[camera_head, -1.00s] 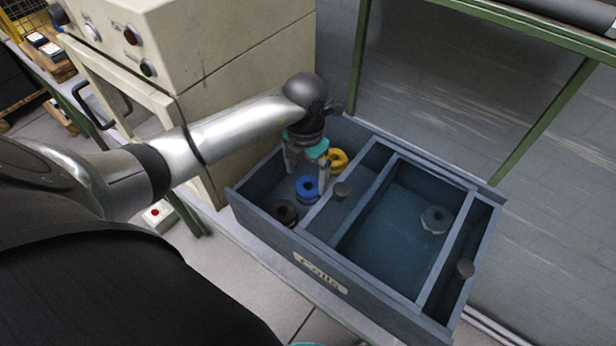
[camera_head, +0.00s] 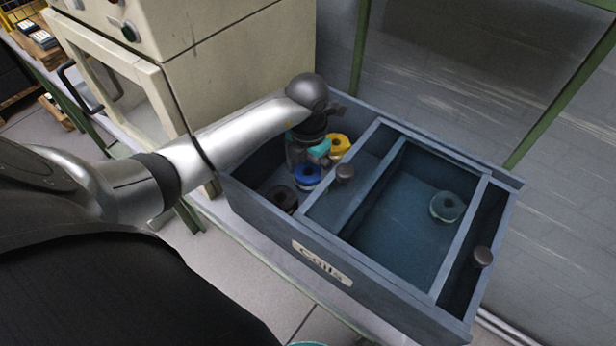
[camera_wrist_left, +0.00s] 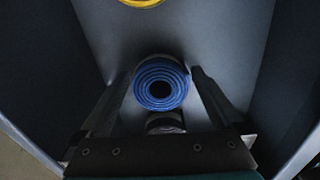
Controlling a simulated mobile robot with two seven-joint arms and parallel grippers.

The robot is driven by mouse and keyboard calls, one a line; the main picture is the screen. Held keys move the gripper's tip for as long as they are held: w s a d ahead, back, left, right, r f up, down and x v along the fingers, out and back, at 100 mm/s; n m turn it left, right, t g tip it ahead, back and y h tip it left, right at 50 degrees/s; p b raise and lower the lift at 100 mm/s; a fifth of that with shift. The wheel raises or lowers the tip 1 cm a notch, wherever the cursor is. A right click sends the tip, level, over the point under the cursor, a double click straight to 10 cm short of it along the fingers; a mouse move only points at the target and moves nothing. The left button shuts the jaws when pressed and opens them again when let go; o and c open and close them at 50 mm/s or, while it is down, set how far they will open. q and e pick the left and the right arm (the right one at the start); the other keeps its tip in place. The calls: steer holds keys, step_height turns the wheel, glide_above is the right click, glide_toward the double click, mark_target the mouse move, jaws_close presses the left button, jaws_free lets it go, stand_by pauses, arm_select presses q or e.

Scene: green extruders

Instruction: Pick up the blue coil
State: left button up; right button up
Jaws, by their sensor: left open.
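The blue coil (camera_head: 308,177) stands in the left compartment of the blue-grey drawer box labelled "Coils" (camera_head: 276,222). In the left wrist view the blue coil (camera_wrist_left: 161,83) lies between the tips of my left gripper (camera_wrist_left: 158,88), whose two fingers are spread on either side of it. I cannot tell whether the fingers touch it. In the head view my left gripper (camera_head: 309,160) reaches down into that compartment and its fingers are largely hidden. My right gripper is not in view.
A yellow coil (camera_head: 340,146) stands behind the blue one and a dark coil (camera_head: 282,199) in front of it. A grey-green coil (camera_head: 447,207) is in the large right compartment. Compartment walls are close on both sides. A beige machine (camera_head: 215,70) stands to the left.

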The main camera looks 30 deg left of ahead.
arm_select(q)
steer(key=c, duration=1.4)
steer(key=shift+r, duration=0.1)
